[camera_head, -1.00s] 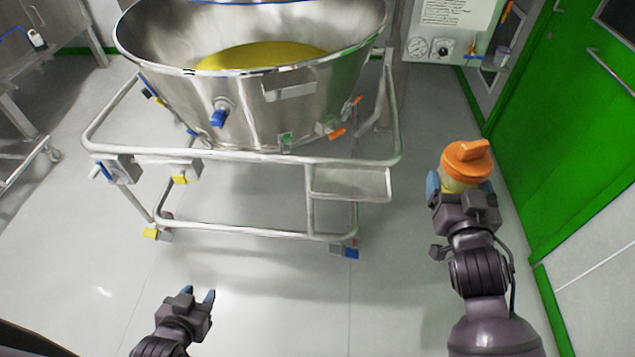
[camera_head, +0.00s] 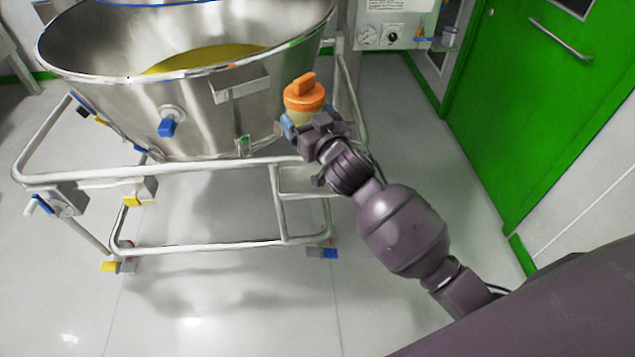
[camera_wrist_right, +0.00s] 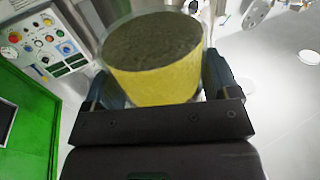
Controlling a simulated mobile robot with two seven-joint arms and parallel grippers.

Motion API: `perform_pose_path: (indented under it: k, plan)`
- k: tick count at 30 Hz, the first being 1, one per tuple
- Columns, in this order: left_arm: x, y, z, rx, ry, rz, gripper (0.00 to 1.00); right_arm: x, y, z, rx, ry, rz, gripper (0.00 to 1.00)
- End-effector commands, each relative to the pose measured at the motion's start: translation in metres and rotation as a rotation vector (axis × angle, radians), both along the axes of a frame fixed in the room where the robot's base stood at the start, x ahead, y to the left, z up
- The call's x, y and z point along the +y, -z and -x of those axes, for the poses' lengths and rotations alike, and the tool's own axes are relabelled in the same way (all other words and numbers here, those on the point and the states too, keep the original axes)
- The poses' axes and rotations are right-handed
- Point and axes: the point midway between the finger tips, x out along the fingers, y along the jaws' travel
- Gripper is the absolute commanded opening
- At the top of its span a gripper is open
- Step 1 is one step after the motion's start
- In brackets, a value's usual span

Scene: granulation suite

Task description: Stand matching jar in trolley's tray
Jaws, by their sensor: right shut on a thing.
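My right gripper (camera_head: 305,125) is shut on a jar with an orange lid (camera_head: 304,92) and a pale yellow body. The jar is upright, beside the right side of the steel bowl and above the trolley's tray. In the right wrist view the jar (camera_wrist_right: 155,80) shows yellow contents and a dark end face between the fingers. The trolley (camera_head: 190,244) is a tubular steel frame carrying the bowl. Its small tray (camera_head: 300,181) is at the right front corner, partly hidden by my right gripper. I cannot tell the height gap between jar and tray. My left gripper is not in view.
The large steel bowl (camera_head: 150,105) holds yellow powder. A green door (camera_head: 545,110) stands at the right, and a control panel (camera_head: 392,35) is behind. The floor in front is clear.

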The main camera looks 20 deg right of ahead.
Motion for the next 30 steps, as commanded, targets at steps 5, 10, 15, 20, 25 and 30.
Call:
perform_pose_path:
  k: [5, 10, 15, 20, 25, 30]
  plan:
    - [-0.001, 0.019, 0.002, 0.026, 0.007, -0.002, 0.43, -0.001, 0.013, -0.039, 0.009, -0.008, 0.006, 0.53]
    - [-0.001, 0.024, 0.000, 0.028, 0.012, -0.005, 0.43, -0.002, 0.013, -0.059, 0.010, -0.009, 0.003, 0.53]
    - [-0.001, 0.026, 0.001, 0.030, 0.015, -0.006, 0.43, -0.003, 0.020, -0.066, 0.012, -0.007, 0.003, 0.53]
    - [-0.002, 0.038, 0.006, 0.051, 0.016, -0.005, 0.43, -0.003, 0.054, -0.065, 0.019, -0.007, 0.001, 0.53]
    - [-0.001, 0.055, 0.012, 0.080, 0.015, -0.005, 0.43, -0.003, 0.093, -0.065, 0.020, -0.006, 0.001, 0.53]
    - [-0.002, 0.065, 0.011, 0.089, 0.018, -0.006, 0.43, -0.003, 0.131, -0.064, 0.021, -0.007, 0.001, 0.53]
